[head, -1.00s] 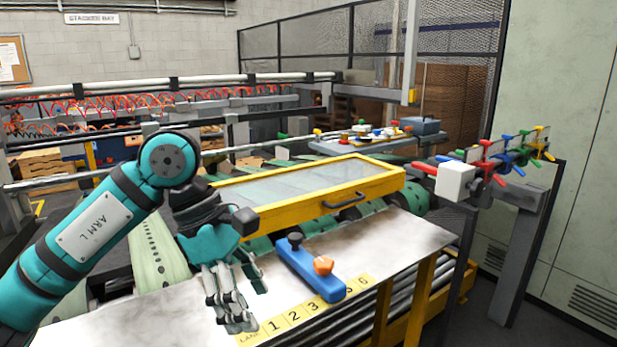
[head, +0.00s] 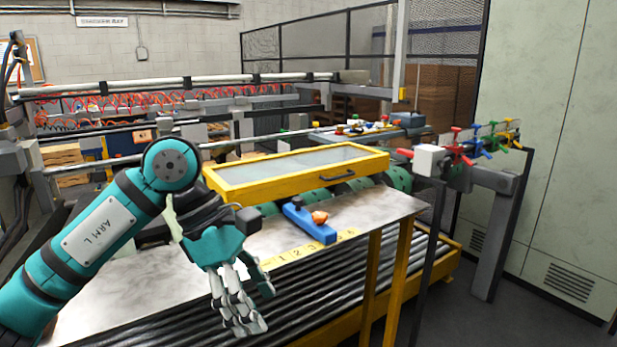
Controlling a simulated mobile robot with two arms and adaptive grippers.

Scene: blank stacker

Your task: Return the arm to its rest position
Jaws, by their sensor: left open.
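My left arm, teal with an "ARM L" label, comes in from the left. It bends at a round joint down to my left gripper (head: 240,316). The gripper hangs open with nothing visible between its fingers. In the picture it lies over the front edge of the metal table and the dark rollers (head: 300,305). My right gripper is not in view.
The pale metal table top (head: 384,210) carries a yellow numbered strip (head: 297,256). A yellow-framed clear cover (head: 290,173) stands behind it. A post with coloured handles (head: 468,150) stands at the right. Grey floor (head: 500,315) shows free at the lower right.

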